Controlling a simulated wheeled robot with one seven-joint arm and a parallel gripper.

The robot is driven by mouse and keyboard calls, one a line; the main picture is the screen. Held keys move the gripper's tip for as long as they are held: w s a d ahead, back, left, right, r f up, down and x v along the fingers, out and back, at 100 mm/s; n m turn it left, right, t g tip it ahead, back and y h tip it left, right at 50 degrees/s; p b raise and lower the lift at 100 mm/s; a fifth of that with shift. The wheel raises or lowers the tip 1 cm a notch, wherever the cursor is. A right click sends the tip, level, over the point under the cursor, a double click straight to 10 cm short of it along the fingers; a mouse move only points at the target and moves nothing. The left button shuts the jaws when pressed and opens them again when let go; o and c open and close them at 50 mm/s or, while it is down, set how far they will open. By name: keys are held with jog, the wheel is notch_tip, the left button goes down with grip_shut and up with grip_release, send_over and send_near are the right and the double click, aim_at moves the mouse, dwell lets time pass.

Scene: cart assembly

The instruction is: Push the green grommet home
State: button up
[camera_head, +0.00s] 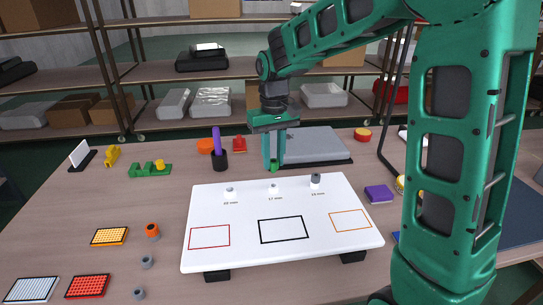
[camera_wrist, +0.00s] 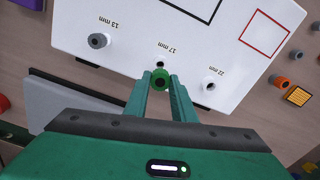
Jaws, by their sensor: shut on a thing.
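The green grommet (camera_wrist: 160,78) is pinched between the fingertips of my gripper (camera_wrist: 161,84), at the board's edge in the wrist view. In the head view the grommet (camera_head: 274,168) shows small and green under my gripper (camera_head: 273,160), behind the white board (camera_head: 205,205). The 17 mm spot (camera_wrist: 160,64) lies just beyond the grommet in the wrist view, with a dark centre; in the head view it is a short white stub (camera_head: 273,187). The grommet appears apart from it; its height above the board is unclear.
A grey grommet (camera_head: 316,179) stands at the 13 mm spot. The 22 mm spot (camera_head: 229,190) is bare. Several small parts, including an orange grommet (camera_head: 152,230), lie left of the board. A dark cup with a purple rod (camera_head: 220,159) stands behind it. A purple block (camera_head: 379,194) lies right.

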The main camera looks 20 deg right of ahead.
jog(key=shift+f, duration=1.95)
jog(key=shift+s+f, duration=0.1)
jog(key=shift+f, duration=1.2)
jog(key=o, duration=1.1)
jog(key=shift+o, duration=0.2)
jog(key=shift+r, duration=0.1)
notch_tip(320, 180, up, 10)
jog(key=shift+r, duration=0.25)
